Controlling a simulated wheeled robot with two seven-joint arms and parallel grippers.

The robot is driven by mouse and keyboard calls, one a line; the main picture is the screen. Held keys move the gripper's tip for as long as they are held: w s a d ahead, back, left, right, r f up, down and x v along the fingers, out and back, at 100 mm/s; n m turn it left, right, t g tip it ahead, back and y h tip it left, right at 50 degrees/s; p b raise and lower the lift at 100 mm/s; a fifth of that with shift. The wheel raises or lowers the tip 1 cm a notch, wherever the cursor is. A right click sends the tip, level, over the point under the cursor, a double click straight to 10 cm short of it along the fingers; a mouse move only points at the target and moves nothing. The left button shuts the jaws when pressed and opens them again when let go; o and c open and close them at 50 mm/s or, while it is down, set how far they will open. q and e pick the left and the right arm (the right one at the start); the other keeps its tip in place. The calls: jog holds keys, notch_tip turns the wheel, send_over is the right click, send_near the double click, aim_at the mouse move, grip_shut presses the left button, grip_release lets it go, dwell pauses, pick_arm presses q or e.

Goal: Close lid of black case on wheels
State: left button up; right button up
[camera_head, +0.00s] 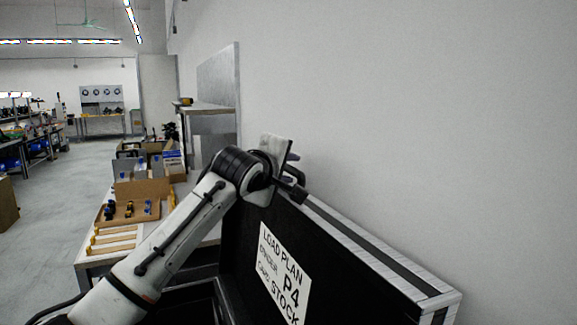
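The black case (240,235) is at the lower right, with its lid (375,262) standing open and upright near the wall. The lid has a silver-edged rim and a white "LOAD PLAN P4" label (285,275) on its inner face. My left arm comes in from the lower left, and my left gripper (296,172) is at the far end of the lid's top edge. Its fingers are partly hidden by the wrist, so I cannot tell whether they are open or touching the lid. My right gripper is out of view. The case's wheels are out of view.
A workbench (88,262) with a cardboard tray (140,190) and boxes stands left of the case, behind my arm. A grey panel with a shelf (212,108) stands beyond it. A plain wall (420,120) is close behind the lid. The floor (50,210) at left is clear.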

pick_arm(q)
jog(key=shift+w, duration=0.1)
jog(key=shift+c, duration=0.4)
grip_shut()
jog(key=shift+a, duration=0.1)
jog(key=shift+a+f, duration=0.1)
jog(key=shift+a, duration=0.15)
jog(key=s+a+f+n+t+b, duration=0.1)
jog(key=s+a+b, duration=0.2)
jog(key=a, duration=0.7)
jog(key=s+a+f+n+t+h+b, duration=0.1)
jog(key=s+a+b, duration=0.3)
jog(key=a, duration=0.6)
jog(key=s+a+f+n+t+b, duration=0.1)
jog(key=s+a, duration=0.4)
jog(key=a, duration=0.5)
jog(key=n+t+b, duration=0.1)
jog(key=n+b, duration=0.1)
jog(key=shift+s+t+h+b, duration=0.3)
jog(key=shift+s+h+b, duration=0.1)
jog(key=shift+f, duration=0.1)
